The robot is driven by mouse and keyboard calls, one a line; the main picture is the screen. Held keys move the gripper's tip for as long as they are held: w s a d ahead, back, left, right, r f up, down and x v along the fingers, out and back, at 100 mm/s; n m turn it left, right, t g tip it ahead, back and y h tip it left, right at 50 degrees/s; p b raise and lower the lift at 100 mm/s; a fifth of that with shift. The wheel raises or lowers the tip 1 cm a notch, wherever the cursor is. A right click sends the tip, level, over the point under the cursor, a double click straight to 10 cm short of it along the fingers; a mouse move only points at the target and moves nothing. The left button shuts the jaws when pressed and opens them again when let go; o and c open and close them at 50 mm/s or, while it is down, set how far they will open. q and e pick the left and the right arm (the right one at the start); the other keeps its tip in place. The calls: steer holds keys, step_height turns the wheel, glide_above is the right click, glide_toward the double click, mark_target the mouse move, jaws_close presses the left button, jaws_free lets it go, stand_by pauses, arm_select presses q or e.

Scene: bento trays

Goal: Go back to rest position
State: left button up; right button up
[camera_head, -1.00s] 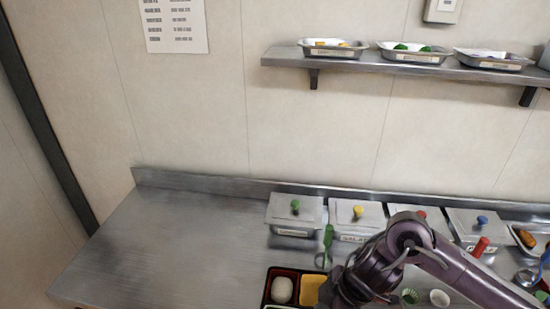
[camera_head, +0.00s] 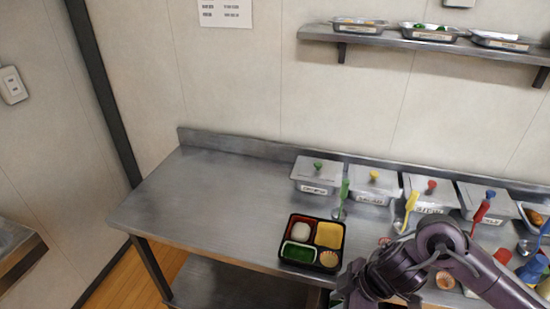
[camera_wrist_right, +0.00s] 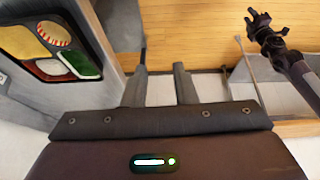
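My right arm reaches in at the lower right of the head view, its gripper (camera_head: 362,290) low beside the bento tray and partly cut off. In the right wrist view the right gripper's two fingers (camera_wrist_right: 159,84) stand apart with nothing between them. The black and red bento tray (camera_head: 286,228) sits on the counter, holding a white round item, yellow food, green food and a small cup; it also shows in the right wrist view (camera_wrist_right: 103,47). An arm I take as my left, with its gripper (camera_wrist_right: 257,18), shows at the upper right there. Its small fingertips look spread and empty.
The steel counter (camera_head: 220,200) is clear on its left half. Lidded containers (camera_head: 318,175) with coloured knobs line its back, with upright coloured-handled utensils (camera_head: 409,211) before them. A wall shelf (camera_head: 390,40) holds several trays. Wooden floor (camera_head: 160,275) shows at lower left.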

steer(key=w+a+r+m+t+y, duration=0.2)
steer(key=w+a+r+m+t, duration=0.15)
steer(key=a+t, duration=0.4)
steer(key=s+d+f+m+g+h, duration=0.2)
steer(key=s+d+m+g+h, duration=0.1)
steer(key=s+d+m, duration=0.3)
steer(key=s+d+f+m+g+h, duration=0.3)
steer(key=s+d+m, duration=0.15)
steer(key=d, duration=0.35)
step_height(320, 180, down, 32)
steer(key=s+n+g+b, duration=0.1)
steer(key=s, duration=0.2)
arm_select(q)
steer(key=shift+s+f+b, duration=0.15)
steer(key=shift+f+b, duration=0.2)
steer(key=shift+f, duration=0.6)
arm_select(e)
steer(key=s+d+f+g, duration=0.1)
steer(key=s+d+f, duration=0.2)
steer(key=s+f, duration=1.4)
steer(key=shift+s+f+h, duration=0.25)
steer(key=shift+s+h, duration=0.05)
steer(key=shift+s, duration=0.6)
steer(key=shift+d, duration=0.1)
